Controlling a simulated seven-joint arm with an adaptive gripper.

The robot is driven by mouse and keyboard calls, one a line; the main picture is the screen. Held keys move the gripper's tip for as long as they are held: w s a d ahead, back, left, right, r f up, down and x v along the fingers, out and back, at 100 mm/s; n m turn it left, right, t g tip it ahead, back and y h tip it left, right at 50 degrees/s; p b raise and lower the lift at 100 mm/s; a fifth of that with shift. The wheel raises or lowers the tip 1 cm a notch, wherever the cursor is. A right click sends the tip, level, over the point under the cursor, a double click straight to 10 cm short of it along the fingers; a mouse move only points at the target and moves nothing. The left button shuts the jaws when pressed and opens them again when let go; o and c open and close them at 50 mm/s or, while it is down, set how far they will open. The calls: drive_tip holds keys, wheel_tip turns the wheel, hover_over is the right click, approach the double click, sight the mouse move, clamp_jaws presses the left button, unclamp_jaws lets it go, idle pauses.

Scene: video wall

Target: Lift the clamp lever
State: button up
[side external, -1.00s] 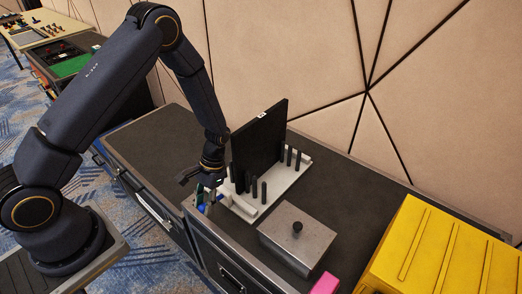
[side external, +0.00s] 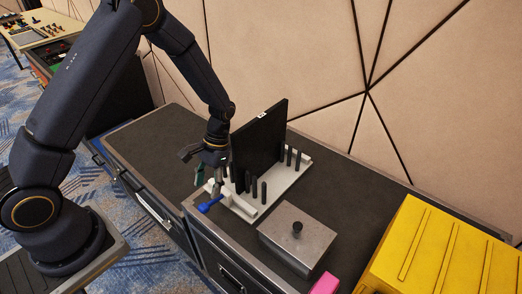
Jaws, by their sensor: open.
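A blue clamp lever (side external: 210,204) shows at the front left end of a white fixture (side external: 243,211), close to the worktop's front edge. It appears to lie low, with its handle pointing to the lower left. A black upright panel (side external: 259,140) stands in the fixture between dark posts. My gripper (side external: 209,186) is open and empty, pointing down just above and behind the lever, to the left of the panel. The gap between fingers and lever is small, and I cannot tell whether they touch. The lever's pivot end is partly hidden.
A grey metal box (side external: 297,238) with a black knob stands to the right of the fixture. A pink block (side external: 325,284) and a large yellow case (side external: 440,250) are farther right. The dark worktop (side external: 165,130) is clear at the left. A panelled wall rises behind.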

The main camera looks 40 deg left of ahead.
drive_tip(key=v, duration=0.5)
drive_tip(key=shift+w+r, duration=0.1)
drive_tip(key=shift+r, duration=0.2)
wheel_tip(320, 180, up, 5)
drive_tip(key=t, duration=0.4)
hover_over(204, 205)
wheel_tip(204, 205, down, 16)
drive_tip(key=shift+f, duration=0.1)
clamp_jaws()
idle(0.4)
